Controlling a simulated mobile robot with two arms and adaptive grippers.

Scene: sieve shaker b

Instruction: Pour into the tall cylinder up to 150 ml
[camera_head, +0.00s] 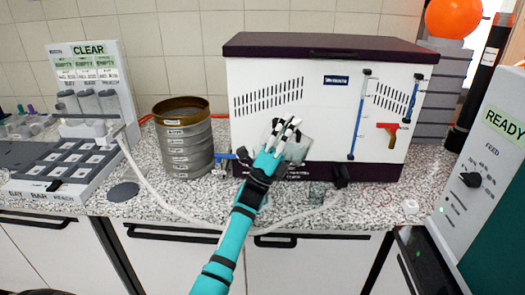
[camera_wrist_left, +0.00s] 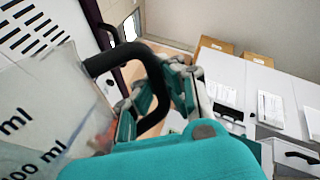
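My left gripper (camera_head: 283,128) reaches up in front of the white cabinet, its pale fingertips pointing upward. A clear jug (camera_head: 297,149) shows just right of the fingers and looks tilted. In the left wrist view, the jug (camera_wrist_left: 45,115) fills the left side, with dark "ml" markings on its wall. Its black handle (camera_wrist_left: 158,78) runs between the teal fingers (camera_wrist_left: 160,105), which look closed around it. The jug's contents are hard to make out. I cannot pick out a tall measuring cylinder in either view. My right gripper is not in view.
The white cabinet (camera_head: 270,140) with a dark lid stands behind the gripper. A sieve stack (camera_head: 186,145) is left of it, near a rack station (camera_head: 90,90). A READY panel (camera_head: 495,150) stands at right. A pale hose (camera_head: 150,190) crosses the speckled counter (camera_head: 375,205).

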